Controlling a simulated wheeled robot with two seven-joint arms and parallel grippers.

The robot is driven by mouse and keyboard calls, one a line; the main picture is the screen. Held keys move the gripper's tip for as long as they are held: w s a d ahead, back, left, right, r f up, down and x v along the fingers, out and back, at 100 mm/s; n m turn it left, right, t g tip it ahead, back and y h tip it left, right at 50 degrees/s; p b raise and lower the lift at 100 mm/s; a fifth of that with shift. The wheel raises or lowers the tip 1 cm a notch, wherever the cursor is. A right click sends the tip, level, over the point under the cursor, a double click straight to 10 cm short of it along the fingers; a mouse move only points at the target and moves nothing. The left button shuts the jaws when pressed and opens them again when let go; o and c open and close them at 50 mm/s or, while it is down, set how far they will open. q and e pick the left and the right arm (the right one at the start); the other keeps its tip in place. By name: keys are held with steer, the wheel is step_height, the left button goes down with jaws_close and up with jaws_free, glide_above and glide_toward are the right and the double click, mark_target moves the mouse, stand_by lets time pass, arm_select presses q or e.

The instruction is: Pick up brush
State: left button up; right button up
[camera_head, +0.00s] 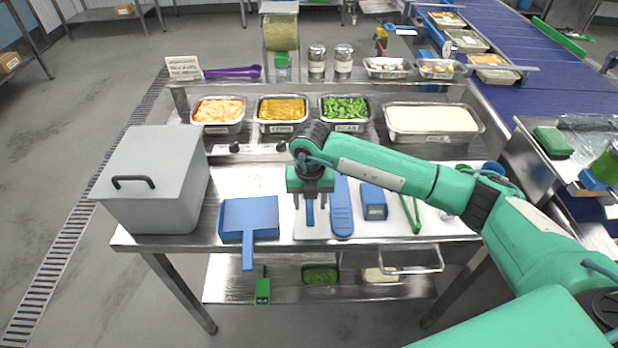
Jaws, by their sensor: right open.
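My right gripper (311,204) comes in from the right and points down over the front of the steel table. Its two fingers are apart. A narrow blue handle (310,216), which seems to belong to the brush, shows between and below the fingertips; its upper part is hidden by the gripper. I cannot tell whether the fingers touch it. A longer blue ridged tool (342,218) lies just right of it on a white board (318,232). My left gripper is not in view.
A blue dustpan (248,217) lies left of the gripper, and a large grey box (155,180) stands farther left. A blue device (374,203) and green tongs (411,214) lie to the right. Food trays (283,124) line the back.

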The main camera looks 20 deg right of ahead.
steer(key=shift+f, duration=0.2)
steer(key=shift+c, duration=1.3)
steer(key=c, duration=0.8)
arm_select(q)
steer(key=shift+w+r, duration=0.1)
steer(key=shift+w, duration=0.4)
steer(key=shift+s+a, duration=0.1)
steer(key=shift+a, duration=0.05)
arm_select(e)
steer(key=shift+r, duration=0.1)
